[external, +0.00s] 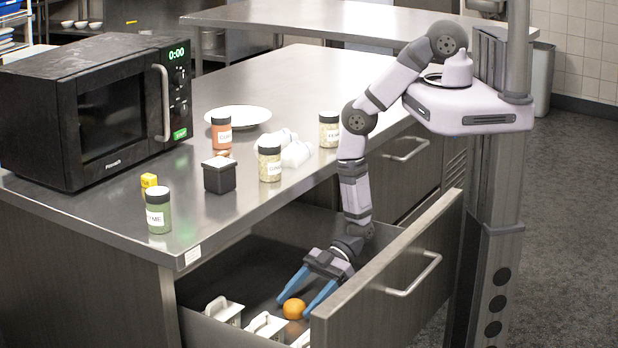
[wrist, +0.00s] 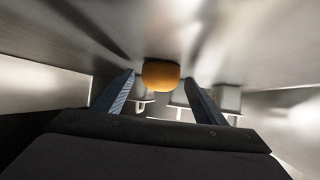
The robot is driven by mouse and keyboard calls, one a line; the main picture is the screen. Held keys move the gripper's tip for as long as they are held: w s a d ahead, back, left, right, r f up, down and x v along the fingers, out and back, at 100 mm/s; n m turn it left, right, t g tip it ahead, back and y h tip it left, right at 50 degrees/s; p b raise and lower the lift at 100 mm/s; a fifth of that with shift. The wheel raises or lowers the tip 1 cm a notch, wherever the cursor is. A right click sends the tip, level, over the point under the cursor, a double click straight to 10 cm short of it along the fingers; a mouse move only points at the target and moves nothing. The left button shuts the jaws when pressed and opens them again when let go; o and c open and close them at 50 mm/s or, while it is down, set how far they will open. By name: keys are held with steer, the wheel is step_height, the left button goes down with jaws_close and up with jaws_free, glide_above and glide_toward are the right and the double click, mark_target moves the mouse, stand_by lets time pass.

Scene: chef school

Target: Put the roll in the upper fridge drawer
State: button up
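The roll, a round orange-brown piece (external: 293,308), lies on the floor of the open drawer (external: 245,272). My gripper (external: 306,303) reaches down into this drawer with its blue fingers spread, one on each side of the roll. In the wrist view the roll (wrist: 161,74) shows between and just beyond the fingertips (wrist: 160,82), with gaps on both sides. The gripper is open and holds nothing. The drawer is pulled out from under the steel counter.
White handled containers (external: 224,309) stand along the drawer's near side, close to the roll. The drawer front (external: 395,285) rises beside my arm. On the counter are a microwave (external: 105,105), a plate (external: 238,115), a black box (external: 219,175) and several spice jars (external: 158,210).

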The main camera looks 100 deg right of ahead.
steer(key=shift+r, duration=0.15)
steer(key=v, duration=0.6)
steer(key=shift+d, duration=0.15)
steer(key=shift+s+d+r, duration=0.25)
steer(key=shift+s, duration=0.25)
